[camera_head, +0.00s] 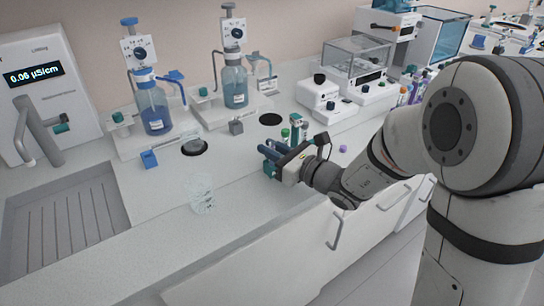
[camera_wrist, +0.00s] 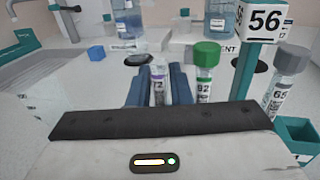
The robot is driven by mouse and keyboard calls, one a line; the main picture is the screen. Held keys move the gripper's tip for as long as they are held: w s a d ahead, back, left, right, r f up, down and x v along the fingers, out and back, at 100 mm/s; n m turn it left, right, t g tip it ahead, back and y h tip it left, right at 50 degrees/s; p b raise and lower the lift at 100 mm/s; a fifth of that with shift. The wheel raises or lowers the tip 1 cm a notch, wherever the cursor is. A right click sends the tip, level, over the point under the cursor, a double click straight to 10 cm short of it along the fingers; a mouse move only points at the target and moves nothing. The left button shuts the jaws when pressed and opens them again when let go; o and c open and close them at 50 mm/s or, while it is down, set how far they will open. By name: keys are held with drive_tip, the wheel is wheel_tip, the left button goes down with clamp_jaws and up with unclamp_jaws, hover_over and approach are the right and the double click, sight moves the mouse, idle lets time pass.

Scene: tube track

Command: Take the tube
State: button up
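My gripper (camera_wrist: 159,82) reaches over the counter with its two blue fingers apart. In the wrist view a clear tube (camera_wrist: 158,84) marked 72, with a purple band, shows between the fingers. I see no clear contact with it. A green-capped tube (camera_wrist: 206,72) marked 92 stands just right of the right finger.
A glass beaker (camera_head: 201,194) stands left of my gripper. Blue bottles (camera_head: 152,108) on stands are behind. A small purple object (camera_head: 343,149) lies to the right. A sink (camera_head: 65,225) is at left.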

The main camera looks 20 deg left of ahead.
clamp_jaws()
wheel_tip(320, 180, up, 10)
drive_tip(key=shift+r+p, duration=0.1)
drive_tip(key=shift+p, duration=0.5)
